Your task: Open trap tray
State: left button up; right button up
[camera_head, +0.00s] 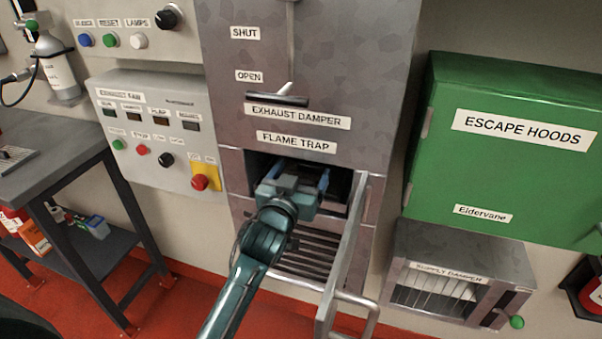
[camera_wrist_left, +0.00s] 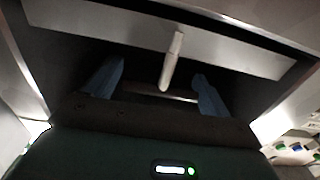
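The flame trap housing, with its label (camera_head: 297,142), has a dark opening in the grey steel cabinet. Its hinged door (camera_head: 345,250) stands swung open to the right. My left gripper (camera_head: 299,174) reaches into this opening. In the left wrist view the left gripper (camera_wrist_left: 160,74) has its two blue fingers wide apart. A pale bar-like handle (camera_wrist_left: 173,62) juts between them, in front of a light grey panel (camera_wrist_left: 225,48) that looks like the tray front. I cannot tell whether a finger touches the handle. The tray is mostly hidden in the head view. My right gripper is not in view.
The open door with its bar handle (camera_head: 355,306) stands close to the right of my left arm. A supply damper box (camera_head: 462,262) and a green escape hoods cabinet (camera_head: 515,185) are further right. A fan control panel (camera_head: 150,110) and a dark bench (camera_head: 60,150) are left.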

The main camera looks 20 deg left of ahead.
pick_arm(q)
jog(key=c, duration=1.3)
jog(key=shift+o, duration=0.2)
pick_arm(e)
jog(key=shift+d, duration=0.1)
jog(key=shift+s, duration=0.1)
